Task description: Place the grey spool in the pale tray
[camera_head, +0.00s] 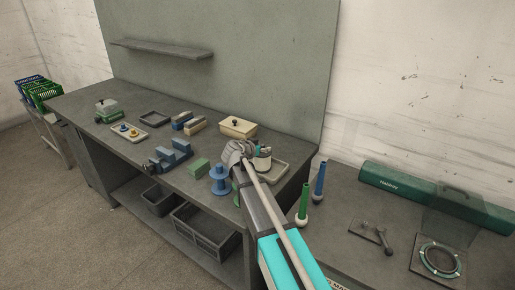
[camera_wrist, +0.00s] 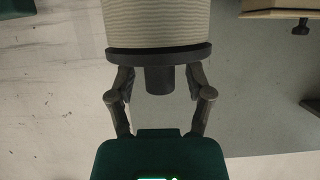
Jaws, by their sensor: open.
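In the wrist view a grey spool (camera_wrist: 158,22) with ribbed winding, a dark flange and a short dark stub fills the top middle. My open gripper (camera_wrist: 155,80) has a finger on each side of the stub, with visible gaps between. A pale tray (camera_head: 285,176) lies at that spot, partly hidden by my arm and the cylinder. I cannot tell whether the spool rests on the tray.
A cream box (camera_head: 238,128) with a knob is behind. Blue (camera_head: 319,182) and green (camera_head: 304,204) rods stand upright at the right. The bench's far left corner is clear.

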